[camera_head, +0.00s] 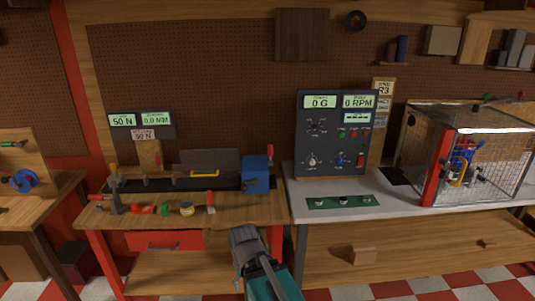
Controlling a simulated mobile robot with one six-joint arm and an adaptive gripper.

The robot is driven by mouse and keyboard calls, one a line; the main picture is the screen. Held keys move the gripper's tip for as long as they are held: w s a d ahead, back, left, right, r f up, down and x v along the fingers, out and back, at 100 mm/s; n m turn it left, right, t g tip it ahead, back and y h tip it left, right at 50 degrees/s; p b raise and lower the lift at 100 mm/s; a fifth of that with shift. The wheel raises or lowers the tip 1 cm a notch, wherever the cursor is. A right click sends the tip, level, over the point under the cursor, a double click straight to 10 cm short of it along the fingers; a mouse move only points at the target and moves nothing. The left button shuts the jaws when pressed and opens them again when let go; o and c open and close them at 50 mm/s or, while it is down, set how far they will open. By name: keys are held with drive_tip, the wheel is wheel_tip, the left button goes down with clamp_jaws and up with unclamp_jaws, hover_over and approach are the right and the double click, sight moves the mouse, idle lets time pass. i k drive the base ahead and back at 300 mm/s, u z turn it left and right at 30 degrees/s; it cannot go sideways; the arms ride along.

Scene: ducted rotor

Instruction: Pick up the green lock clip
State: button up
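A small green piece (165,209), which looks like the green lock clip, lies on the front of the middle wooden bench (245,213). It sits between small red pieces (148,209) on its left and a yellow-and-grey round item (187,209) on its right. My gripper (242,236) is at the bench's front right edge, to the right of the green piece and apart from it. Its fingers are too small and dark to tell whether they are open or shut. I see nothing held in it.
A long fixture with a blue block (256,174) runs along the back of the bench. A red-handled tool (210,201) stands near the front edge. To the right are a control panel (335,165) and a wire cage (495,165) on a grey-topped bench.

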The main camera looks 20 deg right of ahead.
sight(165, 209)
drive_tip(key=k, duration=0.65)
drive_tip(key=u, duration=0.3)
drive_tip(key=i, duration=0.8)
drive_tip(key=u, duration=0.55)
drive_tip(key=i, duration=1.7)
drive_tip(key=z, duration=0.8)
drive_tip(key=i, duration=0.3)
drive_tip(key=z, duration=0.2)
